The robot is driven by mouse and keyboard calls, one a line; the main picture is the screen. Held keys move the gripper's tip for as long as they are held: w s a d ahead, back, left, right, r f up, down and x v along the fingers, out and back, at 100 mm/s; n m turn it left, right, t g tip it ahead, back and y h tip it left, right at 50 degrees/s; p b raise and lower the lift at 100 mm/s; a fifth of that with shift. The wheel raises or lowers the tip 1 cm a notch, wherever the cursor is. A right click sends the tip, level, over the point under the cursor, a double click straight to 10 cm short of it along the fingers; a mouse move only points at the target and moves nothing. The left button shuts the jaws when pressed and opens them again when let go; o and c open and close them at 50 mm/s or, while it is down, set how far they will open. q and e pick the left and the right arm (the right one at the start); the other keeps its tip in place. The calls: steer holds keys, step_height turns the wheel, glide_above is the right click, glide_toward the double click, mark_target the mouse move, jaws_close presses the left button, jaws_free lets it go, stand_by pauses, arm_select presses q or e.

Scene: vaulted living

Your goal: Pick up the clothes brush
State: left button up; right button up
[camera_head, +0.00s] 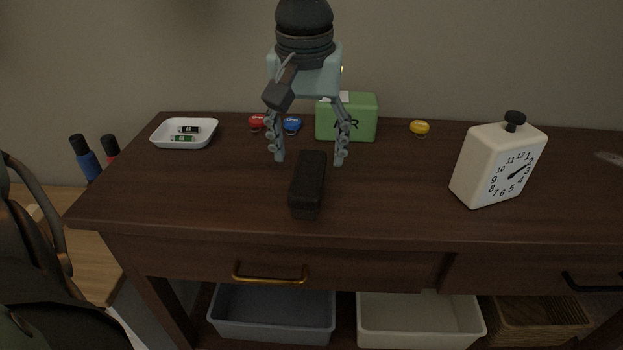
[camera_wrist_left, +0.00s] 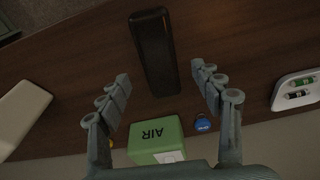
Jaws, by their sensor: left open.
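The clothes brush (camera_head: 308,186) is a dark, oblong block lying on the brown wooden desk top, near its front edge. My left gripper (camera_head: 309,160) comes down from above, with its fingers open at the far end of the brush. In the left wrist view the brush (camera_wrist_left: 155,50) lies ahead, between the lines of the two open fingertips (camera_wrist_left: 160,88). No contact between fingers and brush shows. The right gripper is not in either view.
A green AIR box (camera_head: 362,118) stands just behind the gripper. Red (camera_head: 257,121), blue (camera_head: 292,125) and yellow (camera_head: 420,128) small items lie along the back. A white tray (camera_head: 160,142) with batteries is left; a white clock (camera_head: 480,165) stands right.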

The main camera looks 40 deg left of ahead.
mark_target(309, 170)
arm_select(q)
step_height(309, 170, down, 4)
steer(key=shift+w+f, duration=0.1)
steer(key=shift+f, duration=0.25)
steer(key=c, duration=1.3)
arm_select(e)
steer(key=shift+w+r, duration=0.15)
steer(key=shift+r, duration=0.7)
arm_select(q)
steer(key=shift+r, duration=0.2)
steer(key=shift+r, duration=0.2)
steer(key=shift+c, duration=0.2)
step_height(309, 170, up, 4)
steer(key=s+a+r+p, duration=0.1)
steer(key=s+a+r, duration=0.4)
steer(key=s, duration=0.5)
steer(key=shift+s+a+r, duration=0.2)
steer(key=shift+a+r, duration=0.05)
steer(key=shift+r, duration=0.4)
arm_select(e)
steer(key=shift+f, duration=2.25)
